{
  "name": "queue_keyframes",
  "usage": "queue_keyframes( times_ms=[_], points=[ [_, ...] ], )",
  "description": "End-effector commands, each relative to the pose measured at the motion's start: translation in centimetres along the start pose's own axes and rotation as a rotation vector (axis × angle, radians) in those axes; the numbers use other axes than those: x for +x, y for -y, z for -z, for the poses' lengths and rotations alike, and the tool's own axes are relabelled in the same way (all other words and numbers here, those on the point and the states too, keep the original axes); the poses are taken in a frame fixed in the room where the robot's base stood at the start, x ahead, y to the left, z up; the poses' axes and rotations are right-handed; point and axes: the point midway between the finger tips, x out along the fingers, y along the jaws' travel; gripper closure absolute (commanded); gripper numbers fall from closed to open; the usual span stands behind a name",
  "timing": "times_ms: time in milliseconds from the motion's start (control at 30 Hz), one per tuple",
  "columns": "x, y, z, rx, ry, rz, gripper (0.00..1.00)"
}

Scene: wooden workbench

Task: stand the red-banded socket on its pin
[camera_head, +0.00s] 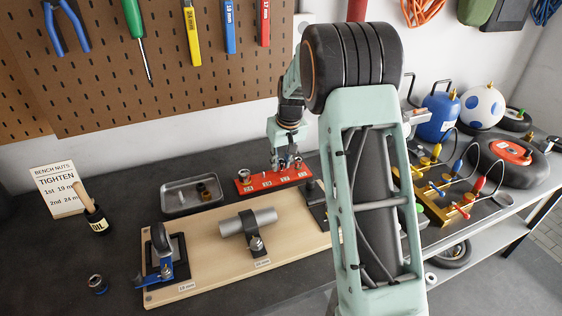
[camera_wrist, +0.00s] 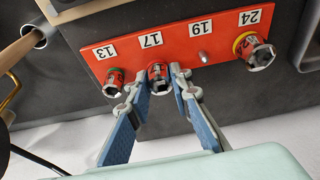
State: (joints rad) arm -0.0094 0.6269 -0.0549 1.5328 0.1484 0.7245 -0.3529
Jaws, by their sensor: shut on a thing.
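The red rail (camera_wrist: 222,40) carries labels 13, 17, 19 and 24 and also shows in the head view (camera_head: 296,175). The red-banded socket (camera_wrist: 159,80) is upright at the 17 place, between the fingertips of my gripper (camera_wrist: 160,86), which is shut on it. I cannot tell how far down its pin it sits; the pin itself is hidden. A green-banded socket (camera_wrist: 114,84) stands at 13 and a yellow-banded one (camera_wrist: 258,54) at 24. The pin at 19 (camera_wrist: 204,56) is bare. In the head view my gripper (camera_head: 287,163) is over the rail.
A blue-banded socket (camera_head: 97,284) stands on the bench at the front left. A metal tray (camera_head: 176,201) with small parts is left of the rail. A wooden board (camera_head: 205,225) with fixtures lies in front.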

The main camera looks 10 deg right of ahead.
Motion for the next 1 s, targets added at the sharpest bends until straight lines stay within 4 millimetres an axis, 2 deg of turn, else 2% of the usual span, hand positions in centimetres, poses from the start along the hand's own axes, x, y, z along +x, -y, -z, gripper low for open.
queue_keyframes(
  times_ms=[933,967,1000],
  points=[
    [0.96,0.00,-0.27,0.000,0.000,0.000,1.00],
    [0.95,0.00,-0.26,0.000,0.000,0.000,0.80],
    [0.91,0.00,-0.25,0.000,0.000,0.000,0.75]
  ],
)
